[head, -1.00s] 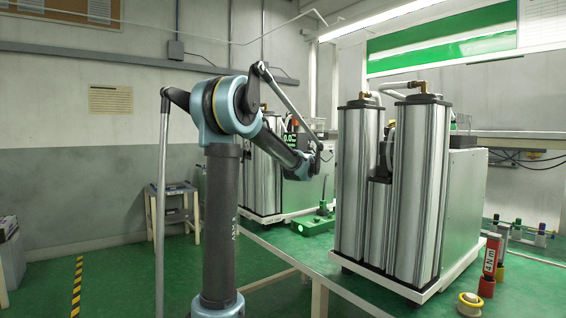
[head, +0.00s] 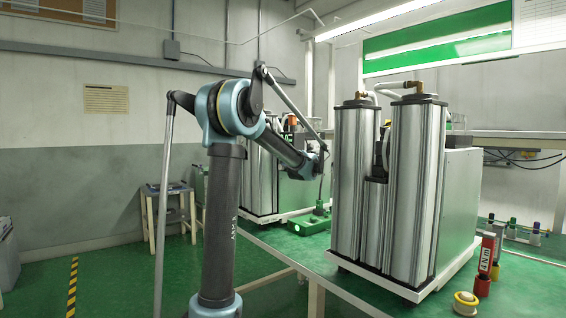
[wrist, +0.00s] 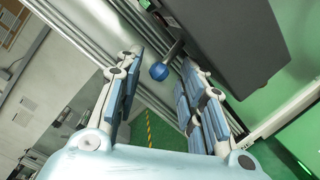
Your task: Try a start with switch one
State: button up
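A round blue knob (wrist: 158,71) on a dark lever sticks out from a dark grey box (wrist: 225,40) in the wrist view. My gripper (wrist: 161,60) is open, with one blue-padded finger on each side of the knob in the picture. I see no clear contact, and cannot tell how deep the knob sits between the fingertips. In the head view my arm reaches to the far sieve column unit (head: 265,175) and covers part of it. A small display (head: 287,137) there is mostly hidden. No label marks the knob as switch one.
A near unit with tall silver columns (head: 415,190) stands on the green table at the right. A red-labelled cylinder (head: 487,258) and a yellow-rimmed spool (head: 465,305) are at its front right. A green base (head: 308,223) lies between the units. A stool (head: 168,205) stands left.

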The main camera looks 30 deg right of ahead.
jog(key=shift+a, duration=0.1)
dwell(0.3)
jog(key=shift+w+a+m+g+h, duration=1.1)
jog(key=shift+w+m+g+h, duration=1.95)
jog(key=shift+m+g+h, duration=3.55)
jog(key=s+a+n+t+h, duration=0.1)
jog(key=s+a, duration=0.3)
jog(key=a, duration=0.4)
jog(key=s+a+t+h, duration=0.1)
jog(key=s+a, duration=0.2)
jog(key=a, duration=0.5)
jog(key=s+a+f+m+g+y, duration=0.1)
jog(key=s+a+f+m+y, duration=0.4)
jog(key=s+a+f, duration=0.5)
jog(key=s+f+m, duration=0.1)
jog(key=s+f, duration=0.2)
jog(key=shift+s+f+g+y, duration=0.3)
jog(key=shift+f+g+y, duration=0.1)
jog(key=shift+c, duration=0.2)
